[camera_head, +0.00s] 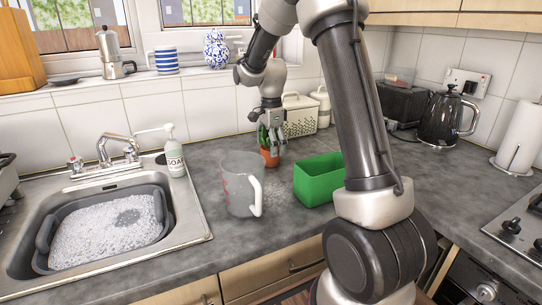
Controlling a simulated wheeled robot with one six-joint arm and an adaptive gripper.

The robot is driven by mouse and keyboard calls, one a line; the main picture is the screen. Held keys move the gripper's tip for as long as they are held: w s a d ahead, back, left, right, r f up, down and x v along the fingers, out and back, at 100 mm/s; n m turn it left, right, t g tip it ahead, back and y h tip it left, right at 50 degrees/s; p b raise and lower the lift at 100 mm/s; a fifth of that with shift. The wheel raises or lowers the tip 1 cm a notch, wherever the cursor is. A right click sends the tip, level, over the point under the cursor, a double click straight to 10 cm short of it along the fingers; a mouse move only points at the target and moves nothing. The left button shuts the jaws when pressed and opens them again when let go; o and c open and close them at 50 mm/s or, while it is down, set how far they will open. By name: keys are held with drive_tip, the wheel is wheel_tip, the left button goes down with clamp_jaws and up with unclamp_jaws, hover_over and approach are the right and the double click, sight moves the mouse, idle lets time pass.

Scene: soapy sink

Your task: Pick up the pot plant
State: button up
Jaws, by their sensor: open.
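The pot plant, a small green plant (263,137) in a terracotta pot (271,159), stands on the grey worktop behind the measuring jug. My gripper (272,143) points down at the plant, with its fingers open around or just in front of it. The fingers hide part of the plant. I cannot tell whether they touch it.
A clear measuring jug (240,185) stands in front of the pot, and a green box (317,180) stands to the right. The sink (190,222) and a soap bottle (175,164) are at left. A kettle (447,120) is at right.

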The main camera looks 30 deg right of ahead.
drive_tip(key=shift+f, duration=0.75)
drive_tip(key=c, duration=1.3)
drive_tip(key=shift+r, duration=0.1)
drive_tip(key=shift+c, duration=0.2)
wheel_tip(320, 180, up, 10)
drive_tip(key=shift+s+f, duration=0.1)
drive_tip(key=shift+f, duration=0.1)
drive_tip(key=s+d+r, duration=0.3)
drive_tip(key=s+r, duration=0.4)
drive_tip(key=s, duration=0.4)
drive_tip(key=s+d+f, duration=0.2)
drive_tip(key=s, duration=0.8)
drive_tip(key=shift+s+d, duration=0.4)
drive_tip(key=shift+f, duration=0.15)
